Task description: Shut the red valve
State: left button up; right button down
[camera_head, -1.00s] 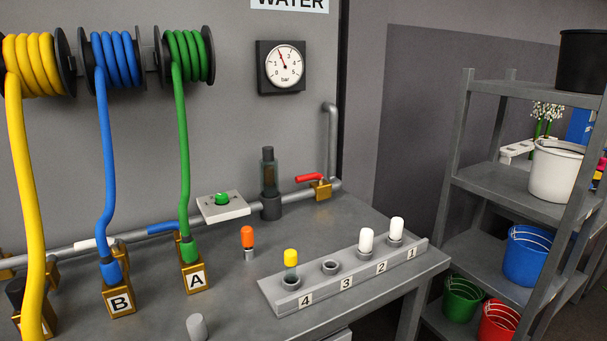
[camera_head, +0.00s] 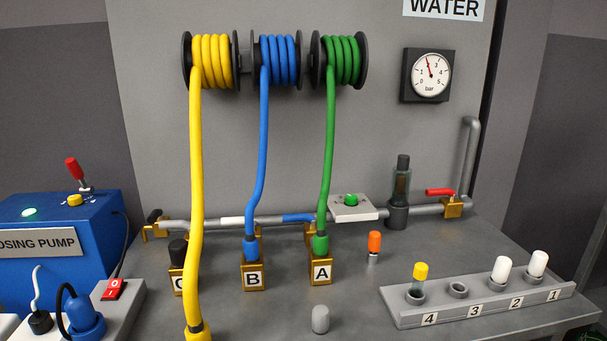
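The red valve lever (camera_head: 440,192) sits on a brass valve body (camera_head: 453,208) near the right end of the grey pipe (camera_head: 425,210), at the back of the bench. The lever points left from its pivot, roughly along the pipe. The pressure gauge (camera_head: 429,75) on the wall above has its needle pointing up and slightly left. Neither of my grippers is in view.
A clear-bodied filter (camera_head: 400,190) and a white box with a green button (camera_head: 352,207) stand left of the valve. A numbered rack (camera_head: 480,305) with capped vials is in front. Hoses hang at centre. A blue dosing pump (camera_head: 60,240) stands left.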

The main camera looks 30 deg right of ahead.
aim_at(439, 192)
jog(key=u, duration=2)
jog(key=k, duration=2.3)
jog(key=z, duration=1.3)
